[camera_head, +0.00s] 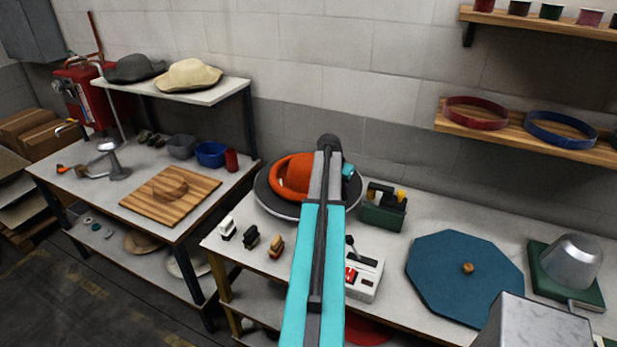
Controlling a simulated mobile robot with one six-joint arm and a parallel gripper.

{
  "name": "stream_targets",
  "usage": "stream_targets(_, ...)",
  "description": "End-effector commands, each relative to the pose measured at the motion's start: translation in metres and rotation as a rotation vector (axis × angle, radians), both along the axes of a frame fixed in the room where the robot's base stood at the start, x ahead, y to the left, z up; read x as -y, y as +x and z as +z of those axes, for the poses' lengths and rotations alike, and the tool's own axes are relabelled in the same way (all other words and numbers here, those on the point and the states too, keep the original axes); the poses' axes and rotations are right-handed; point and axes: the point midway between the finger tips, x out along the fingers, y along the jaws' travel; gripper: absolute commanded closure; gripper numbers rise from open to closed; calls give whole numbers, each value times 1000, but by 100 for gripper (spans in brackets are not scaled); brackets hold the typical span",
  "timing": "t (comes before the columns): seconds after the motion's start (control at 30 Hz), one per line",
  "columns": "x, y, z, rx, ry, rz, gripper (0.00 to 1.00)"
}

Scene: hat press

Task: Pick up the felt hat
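An orange hat (293,173), which looks like felt, sits on a dark round plate (268,201) on the right-hand workbench. My grey and teal arm reaches over the bench from the bottom and covers the right part of the hat and plate. A small teal part of my arm shows just right of the hat. My gripper is hidden behind the arm, so its fingers and any contact with the hat cannot be seen. A dark grey hat (134,68) and a cream hat (188,75) lie on the raised shelf at the left.
A green caddy (384,207) stands right of the plate, and a white control box (362,275) stands in front. Several small brushes stand at the bench's left. A blue octagonal board (464,272) and a metal dome (571,262) are further right. Wall shelves hang above.

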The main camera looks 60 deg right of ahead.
Motion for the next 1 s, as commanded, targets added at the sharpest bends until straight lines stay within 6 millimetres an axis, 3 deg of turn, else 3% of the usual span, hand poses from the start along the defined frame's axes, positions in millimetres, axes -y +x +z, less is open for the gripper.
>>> stream_targets(0.47,0,0,0,0,0,1,70)
stream_targets(0.63,0,1,0,0,0,1,99)
stream_targets(1.0,0,1,1,0,-1,1,100)
